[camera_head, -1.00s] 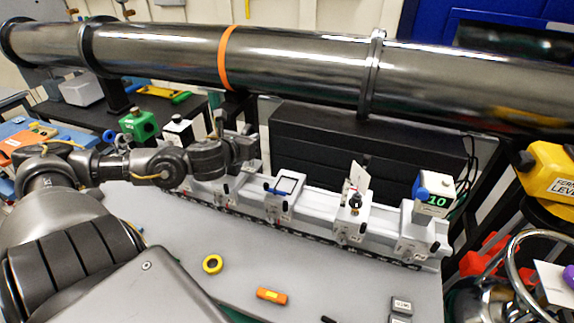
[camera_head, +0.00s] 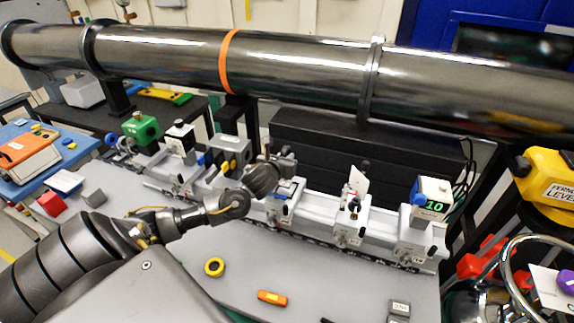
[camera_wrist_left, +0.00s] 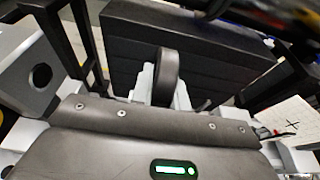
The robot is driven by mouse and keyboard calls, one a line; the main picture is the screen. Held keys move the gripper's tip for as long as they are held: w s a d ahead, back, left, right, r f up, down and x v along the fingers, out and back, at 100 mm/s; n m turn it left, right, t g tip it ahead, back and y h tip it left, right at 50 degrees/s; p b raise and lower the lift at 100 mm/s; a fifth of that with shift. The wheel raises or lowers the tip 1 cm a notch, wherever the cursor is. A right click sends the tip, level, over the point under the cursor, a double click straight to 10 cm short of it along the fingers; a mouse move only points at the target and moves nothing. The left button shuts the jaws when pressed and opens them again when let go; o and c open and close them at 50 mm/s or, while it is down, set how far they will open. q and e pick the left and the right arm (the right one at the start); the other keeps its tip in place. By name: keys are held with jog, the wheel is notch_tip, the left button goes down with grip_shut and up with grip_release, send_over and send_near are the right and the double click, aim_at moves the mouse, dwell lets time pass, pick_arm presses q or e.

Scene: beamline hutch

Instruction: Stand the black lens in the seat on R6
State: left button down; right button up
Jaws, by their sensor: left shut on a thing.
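The black lens (camera_wrist_left: 167,76) shows in the left wrist view as a dark disc, upright and nearly edge-on, just beyond my gripper body. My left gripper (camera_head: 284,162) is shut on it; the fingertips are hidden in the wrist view. In the head view the gripper is above the rail (camera_head: 320,212), over a carriage with a blue part (camera_head: 286,190) that it partly covers. I cannot tell whether the lens touches that carriage. The carriage labels are too small to read, so I cannot tell which is R6. My right gripper is not in view.
A grey block (camera_head: 232,150) with a hole stands left of the gripper, and a carriage with a white card (camera_head: 357,183) stands right. A large pipe (camera_head: 300,65) runs behind.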

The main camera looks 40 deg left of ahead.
pick_arm(q)
jog(key=f+p, duration=0.2)
jog(key=f, duration=0.1)
jog(key=shift+w+d, duration=0.1)
jog(key=shift+w, duration=0.1)
jog(key=shift+f, duration=0.15)
jog(key=shift+f, duration=0.1)
jog(key=c, duration=1.4)
grip_release()
jog(key=shift+o, duration=0.2)
jog(key=shift+s, duration=0.1)
jog(key=shift+s, duration=0.1)
jog(key=b+v, duration=0.2)
jog(key=v, duration=1)
